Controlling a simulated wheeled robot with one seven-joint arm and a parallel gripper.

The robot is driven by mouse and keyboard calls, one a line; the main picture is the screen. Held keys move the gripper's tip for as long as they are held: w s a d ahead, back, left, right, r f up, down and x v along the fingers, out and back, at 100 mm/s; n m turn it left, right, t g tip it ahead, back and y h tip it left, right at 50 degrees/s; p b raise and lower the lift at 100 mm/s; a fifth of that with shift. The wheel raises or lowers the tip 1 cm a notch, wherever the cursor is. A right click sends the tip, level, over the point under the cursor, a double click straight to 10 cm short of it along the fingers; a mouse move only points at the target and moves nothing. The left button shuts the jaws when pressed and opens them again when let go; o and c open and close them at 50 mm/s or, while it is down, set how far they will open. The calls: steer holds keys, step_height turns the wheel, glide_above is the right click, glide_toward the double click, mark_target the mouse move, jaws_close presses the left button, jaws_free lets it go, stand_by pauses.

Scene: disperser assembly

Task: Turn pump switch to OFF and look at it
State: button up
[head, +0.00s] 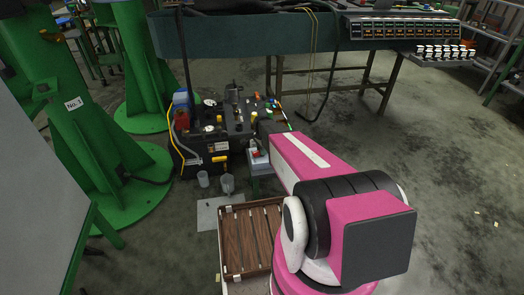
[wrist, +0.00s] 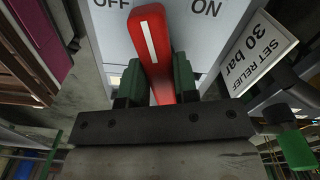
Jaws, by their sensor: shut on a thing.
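The pump switch is a red handle (wrist: 150,40) with a white line, on a pale grey panel (wrist: 108,28) in the wrist view. "OFF" is printed to the handle's upper left and "ON" to its upper right. The handle's top end leans slightly left, towards "OFF". My gripper (wrist: 157,78) has its green fingers shut on both sides of the handle. In the head view, a small grey switch box (head: 259,163) shows beside the black pump unit; my pink arm partly covers that area, so the handle's angle is unclear there.
A "SET RELIEF 30 bar" sign (wrist: 254,50) is right of the panel. The black pump unit (head: 208,143) has hoses and valves. A wooden slatted tray (head: 236,241) lies near my arm. A green column (head: 105,165) stands left. The floor at right is mostly clear.

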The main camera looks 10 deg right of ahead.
steer(key=n, duration=1.4)
stand_by(0.7)
steer(key=o, duration=0.9)
steer(key=shift+r, duration=0.1)
step_height(320, 180, up, 11)
steer(key=shift+f, duration=0.15)
